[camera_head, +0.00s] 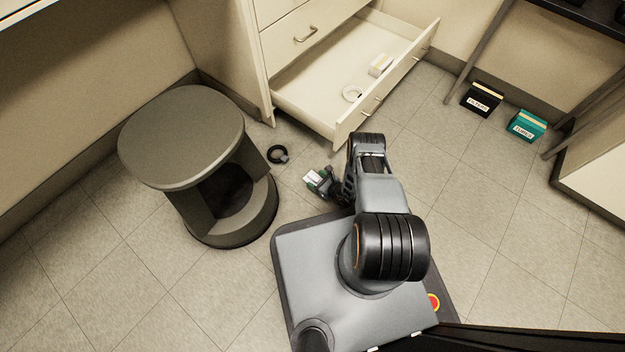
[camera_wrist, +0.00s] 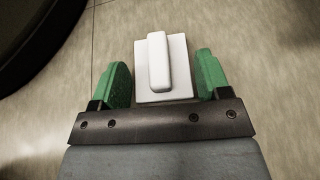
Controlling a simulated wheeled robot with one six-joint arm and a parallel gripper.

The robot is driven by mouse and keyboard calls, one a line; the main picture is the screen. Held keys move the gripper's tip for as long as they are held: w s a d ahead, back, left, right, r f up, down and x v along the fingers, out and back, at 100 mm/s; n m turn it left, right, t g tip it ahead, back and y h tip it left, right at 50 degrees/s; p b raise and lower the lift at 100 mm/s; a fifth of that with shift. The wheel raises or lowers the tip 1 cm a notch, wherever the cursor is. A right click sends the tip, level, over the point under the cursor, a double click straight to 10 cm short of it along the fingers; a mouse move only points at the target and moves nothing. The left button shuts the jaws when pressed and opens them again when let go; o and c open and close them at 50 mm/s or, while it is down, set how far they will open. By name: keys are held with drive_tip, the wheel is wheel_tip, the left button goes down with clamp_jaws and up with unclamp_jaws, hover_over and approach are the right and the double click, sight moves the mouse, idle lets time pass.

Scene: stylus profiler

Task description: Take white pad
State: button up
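The white pad (camera_wrist: 143,82) shows in the wrist view as a flat white block with a raised white bar along its middle. It lies between the two green fingertips of my gripper (camera_wrist: 164,84). The fingers are spread, with a narrow gap beside the pad, clearer on the right. In the head view the pad (camera_head: 312,176) is a small white patch at the end of my gripper (camera_head: 319,184), low over the floor in front of my base. I cannot tell whether the pad rests on the floor.
A round dark stool (camera_head: 185,135) stands at left, with a black ring (camera_head: 278,154) on the floor beside it. An open drawer (camera_head: 318,103) holds a white ring (camera_head: 352,93) and a small box (camera_head: 380,65). Black (camera_head: 482,99) and teal (camera_head: 526,125) boxes stand at right.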

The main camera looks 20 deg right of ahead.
drive_tip(key=c, duration=0.5)
drive_tip(key=shift+a+r, duration=0.1)
